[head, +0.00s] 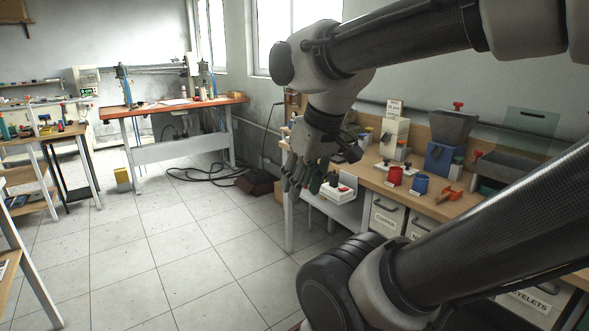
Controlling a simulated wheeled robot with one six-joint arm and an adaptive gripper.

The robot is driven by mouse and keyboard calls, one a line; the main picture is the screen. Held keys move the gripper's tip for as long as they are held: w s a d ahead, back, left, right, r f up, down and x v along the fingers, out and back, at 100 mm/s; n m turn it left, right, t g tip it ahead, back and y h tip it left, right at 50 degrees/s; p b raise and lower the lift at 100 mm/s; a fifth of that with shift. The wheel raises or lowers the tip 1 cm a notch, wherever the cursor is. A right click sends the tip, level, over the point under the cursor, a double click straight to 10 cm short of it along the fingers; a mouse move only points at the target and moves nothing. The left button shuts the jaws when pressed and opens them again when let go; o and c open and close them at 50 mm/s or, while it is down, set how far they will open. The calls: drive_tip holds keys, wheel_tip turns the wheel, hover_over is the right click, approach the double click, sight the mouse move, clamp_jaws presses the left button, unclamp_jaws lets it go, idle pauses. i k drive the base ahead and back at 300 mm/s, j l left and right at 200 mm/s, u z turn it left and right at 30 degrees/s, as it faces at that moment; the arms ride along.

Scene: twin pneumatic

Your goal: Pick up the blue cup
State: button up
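The blue cup (421,185) stands upright on the wooden workbench (452,207) at the right, just right of a red cup (395,175). My gripper (299,184) points downward near the left end of that bench, well to the left of the blue cup and apart from it. Its fingers are small and dark against the background, and I cannot tell whether they are open or shut. No cup shows at the fingers.
A white box with a red knob (337,191) lies near my gripper. An orange-red holder (449,193) stands right of the blue cup. Behind are a blue-based hopper (440,160) and a grey bin (510,170). Tiled floor (180,240) is open at left.

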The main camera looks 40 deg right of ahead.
sight(420, 187)
drive_tip(key=i+j+u, duration=0.1)
drive_tip(key=i+u, duration=0.25)
drive_tip(key=i, duration=0.15)
drive_tip(key=i+u, duration=0.35)
drive_tip(key=i, duration=0.15)
drive_tip(key=i+l+u, duration=0.3)
drive_tip(key=i, duration=0.2)
drive_tip(key=i+z, duration=0.1)
drive_tip(key=z, duration=0.3)
drive_tip(key=j+z, duration=0.1)
drive_tip(key=z, duration=0.3)
drive_tip(key=i+j+z, duration=0.1)
drive_tip(key=z, duration=0.35)
drive_tip(key=j+z, duration=0.15)
drive_tip(key=z, duration=0.25)
drive_tip(key=i+z, duration=0.1)
drive_tip(key=z, duration=2.4)
drive_tip(key=i+j+z, duration=0.1)
drive_tip(key=i+z, duration=0.15)
drive_tip(key=z, duration=0.25)
drive_tip(key=i+j+z, duration=0.15)
drive_tip(key=z, duration=0.35)
